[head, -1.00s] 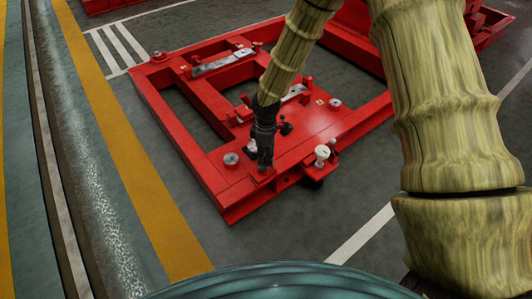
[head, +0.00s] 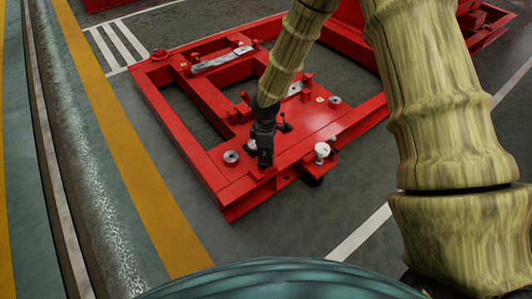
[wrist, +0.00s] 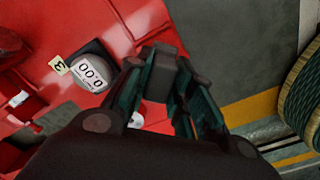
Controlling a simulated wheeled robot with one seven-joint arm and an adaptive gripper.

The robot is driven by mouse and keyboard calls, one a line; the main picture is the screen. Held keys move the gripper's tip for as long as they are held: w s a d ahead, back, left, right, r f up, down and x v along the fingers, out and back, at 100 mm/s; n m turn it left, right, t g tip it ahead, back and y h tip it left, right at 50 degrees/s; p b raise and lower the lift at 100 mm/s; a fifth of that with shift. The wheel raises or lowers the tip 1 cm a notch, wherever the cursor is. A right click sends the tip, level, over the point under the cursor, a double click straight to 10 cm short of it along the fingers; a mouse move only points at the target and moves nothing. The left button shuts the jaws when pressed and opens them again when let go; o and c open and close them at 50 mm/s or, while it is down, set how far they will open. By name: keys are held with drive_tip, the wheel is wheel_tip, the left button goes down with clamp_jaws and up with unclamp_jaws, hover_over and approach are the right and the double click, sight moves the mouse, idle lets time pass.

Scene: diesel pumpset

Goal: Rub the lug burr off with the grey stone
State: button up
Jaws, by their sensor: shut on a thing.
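My gripper (head: 265,163) is low over the near part of the red pumpset frame (head: 225,183), close to its front edge. In the wrist view my gripper (wrist: 163,85) is shut on a dark grey block, the grey stone (wrist: 161,78), held between the fingertips. In the head view the stone cannot be told apart from the dark fingers. The lug and its burr cannot be made out; the fingers and stone cover the spot beneath them. Whether the stone touches the frame cannot be told.
A white-topped knob (head: 322,149) stands right of my gripper, and a grey round mount (head: 231,157) stands left. Open floor (head: 300,225) lies in front.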

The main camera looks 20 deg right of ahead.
drive_tip(key=shift+s+a+r+p, duration=0.15)
drive_tip(key=shift+a+r+p, duration=0.05)
drive_tip(key=shift+a+p, duration=0.25)
drive_tip(key=shift+s+a+f+p, duration=0.2)
drive_tip(key=shift+s+a+p, duration=0.05)
drive_tip(key=shift+a+p, duration=0.3)
drive_tip(key=shift+a, duration=0.1)
drive_tip(key=shift+s+a+p, duration=0.2)
drive_tip(key=shift+a+p, duration=0.15)
drive_tip(key=shift+p, duration=0.6)
drive_tip(key=shift+w+d+r+p, duration=0.2)
drive_tip(key=shift+d+p, duration=0.25)
drive_tip(key=shift+p, duration=0.2)
drive_tip(key=shift+d+f, duration=0.1)
